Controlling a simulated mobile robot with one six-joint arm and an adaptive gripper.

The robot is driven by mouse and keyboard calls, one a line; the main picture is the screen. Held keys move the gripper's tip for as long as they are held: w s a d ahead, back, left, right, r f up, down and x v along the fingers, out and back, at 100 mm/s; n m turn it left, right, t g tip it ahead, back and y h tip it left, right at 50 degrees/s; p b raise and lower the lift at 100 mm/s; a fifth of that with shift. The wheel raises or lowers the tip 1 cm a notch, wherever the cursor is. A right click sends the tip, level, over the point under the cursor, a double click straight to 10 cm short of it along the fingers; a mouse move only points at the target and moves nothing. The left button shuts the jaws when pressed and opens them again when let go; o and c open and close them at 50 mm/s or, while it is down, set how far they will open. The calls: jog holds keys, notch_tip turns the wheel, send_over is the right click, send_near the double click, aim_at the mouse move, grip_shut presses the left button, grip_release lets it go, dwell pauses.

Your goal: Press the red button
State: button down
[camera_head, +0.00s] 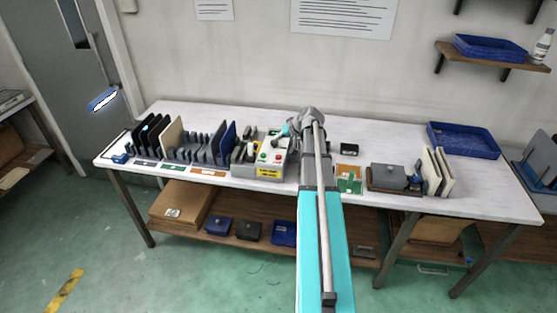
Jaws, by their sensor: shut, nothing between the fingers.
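A light control box (245,154) stands on the white table, left of my arm. Its front panel has a red button (277,157) on the right and a green button (263,156) to its left. A yellow label is below them. Another small red spot shows higher on the box, near my gripper; it is too small to make out. My gripper (281,134) is shut and empty, above the back part of the box and behind the red button. Whether it touches the box cannot be told. My arm reaches up from the bottom of the view, just right of the box.
A rack of upright dark and cream panels (190,145) stands left of the box. To the right are a small black block (349,150), a green-and-orange card (349,180), a grey box (392,178) and a blue tray (463,142). The table behind is mostly clear.

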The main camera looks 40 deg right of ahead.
aim_at(279, 157)
jog(key=shift+f+b, duration=3.05)
jog(key=shift+f, duration=0.3)
jog(key=shift+f+b, duration=0.85)
jog(key=shift+b, duration=0.05)
dwell(0.4)
jog(key=shift+r+p, duration=0.85)
jog(key=shift+p, duration=0.05)
jog(key=shift+r, duration=0.1)
jog(key=shift+r+p, duration=2.45)
jog(key=shift+p, duration=0.1)
